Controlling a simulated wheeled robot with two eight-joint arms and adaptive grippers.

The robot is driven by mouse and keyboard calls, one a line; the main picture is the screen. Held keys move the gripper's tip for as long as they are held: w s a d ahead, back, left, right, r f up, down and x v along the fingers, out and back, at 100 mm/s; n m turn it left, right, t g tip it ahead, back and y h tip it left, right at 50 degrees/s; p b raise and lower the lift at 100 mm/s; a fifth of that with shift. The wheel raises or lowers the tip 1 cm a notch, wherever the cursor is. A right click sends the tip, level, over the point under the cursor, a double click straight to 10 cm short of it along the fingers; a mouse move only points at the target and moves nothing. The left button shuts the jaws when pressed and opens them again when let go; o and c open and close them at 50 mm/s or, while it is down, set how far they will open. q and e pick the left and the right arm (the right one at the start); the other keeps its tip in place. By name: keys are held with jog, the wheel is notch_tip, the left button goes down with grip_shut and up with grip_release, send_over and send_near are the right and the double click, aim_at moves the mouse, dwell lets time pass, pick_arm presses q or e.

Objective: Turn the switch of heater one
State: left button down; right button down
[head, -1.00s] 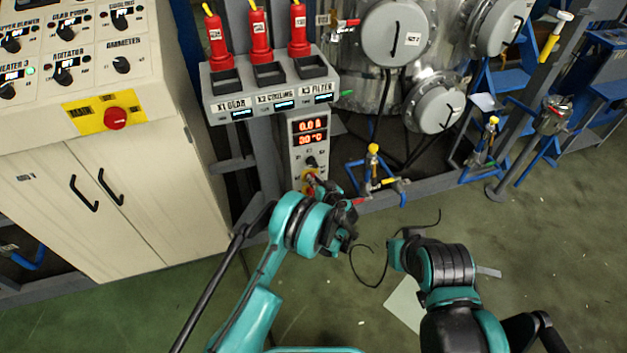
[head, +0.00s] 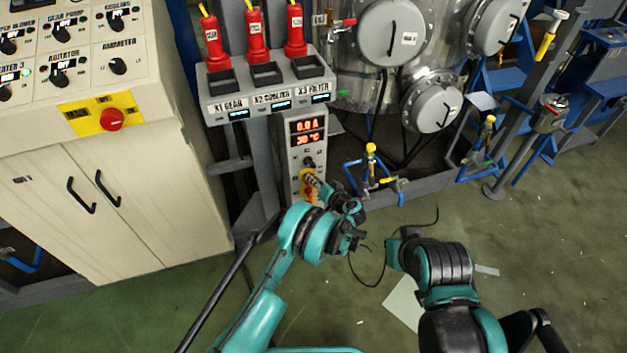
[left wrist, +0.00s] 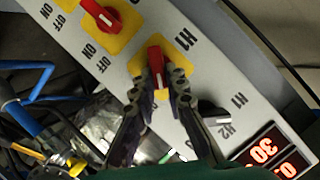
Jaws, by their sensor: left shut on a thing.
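The heater panel (head: 293,134) is a narrow grey box with a red lit display. In the left wrist view a red switch knob (left wrist: 155,62) stands on a yellow plate beside an H1 label, with ON and OFF marks around it. My left gripper (left wrist: 163,85) has its fingers on both sides of this knob and is shut on it; the fingers hide part of it. In the head view my left gripper (head: 317,183) reaches the panel's lower part. My right arm's end (head: 396,248) hangs over the floor, away from the panel; its finger state is unclear.
A second red switch (left wrist: 97,12) and a black H1/H2 knob (left wrist: 213,112) flank the held knob. A beige cabinet (head: 140,215) is at the left, steel vessels (head: 391,35) at the right.

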pick_arm(q)
jog(key=c, duration=1.5)
grip_release()
jog(key=shift+c, duration=0.2)
jog(key=v, duration=1.2)
